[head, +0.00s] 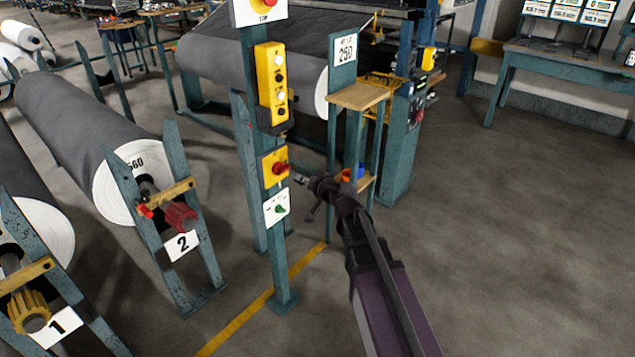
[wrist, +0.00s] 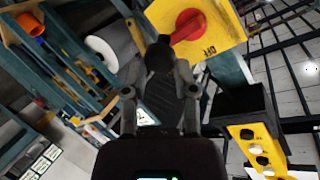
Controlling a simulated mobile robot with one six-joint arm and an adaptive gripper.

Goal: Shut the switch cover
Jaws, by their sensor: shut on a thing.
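The teal post (head: 262,220) carries a yellow switch plate (head: 268,156) with a red rotary switch (head: 280,168). In the wrist view the yellow plate (wrist: 222,22) reads OFF, and the red switch (wrist: 188,27) has a handle reaching toward my fingertips. My gripper (head: 300,179) comes at it from the right; in the wrist view my gripper (wrist: 160,52) is shut at the handle's end, and its fingers hide the contact. A yellow button box (head: 271,75) sits above, with a black box (head: 275,120) at its bottom. I cannot make out a separate switch cover.
A white plate with a green switch (head: 278,208) is just below. A stand with a wooden shelf (head: 358,96) is close behind my gripper. Large grey rolls (head: 85,125) lie on racks at left. The floor at right (head: 510,240) is clear.

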